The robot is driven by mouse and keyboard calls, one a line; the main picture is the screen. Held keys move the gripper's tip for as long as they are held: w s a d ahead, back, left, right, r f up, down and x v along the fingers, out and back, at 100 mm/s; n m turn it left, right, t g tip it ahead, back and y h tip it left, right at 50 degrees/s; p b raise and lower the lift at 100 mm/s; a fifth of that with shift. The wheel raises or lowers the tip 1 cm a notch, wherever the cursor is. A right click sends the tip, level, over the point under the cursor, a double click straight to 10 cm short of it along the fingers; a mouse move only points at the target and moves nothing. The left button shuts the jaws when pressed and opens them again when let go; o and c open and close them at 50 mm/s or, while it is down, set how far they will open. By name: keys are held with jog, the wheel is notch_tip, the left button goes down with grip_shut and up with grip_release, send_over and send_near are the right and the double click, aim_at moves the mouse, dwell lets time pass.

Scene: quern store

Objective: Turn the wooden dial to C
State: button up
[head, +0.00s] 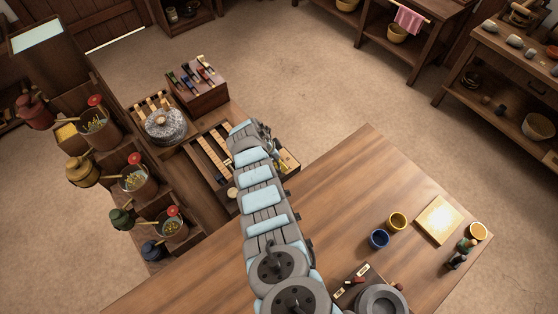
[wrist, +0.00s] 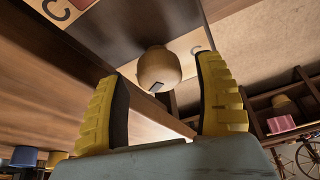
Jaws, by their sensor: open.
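The wooden dial (wrist: 159,66) is a round, light-brown knob with a small dark mark on its lower front edge. It shows in the wrist view between the yellow fingers of my open gripper (wrist: 162,72), with a visible gap on each side. Behind it is a pale plate (wrist: 188,42), partly hidden by the knob and the right finger, with a dark letter like a C. Another pale plate (wrist: 68,10) at the top left also bears a C. In the head view my arm hides most of the gripper, and I cannot make out the dial there.
Wooden shelves with pots (head: 134,180) stand at the left. Blue (head: 379,239) and yellow cups (head: 397,221) stand on the table (head: 335,205), whose middle is clear.

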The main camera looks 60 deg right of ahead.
jog(key=shift+f, duration=0.25)
jog(key=shift+c, duration=0.3)
jog(key=c, duration=1.1)
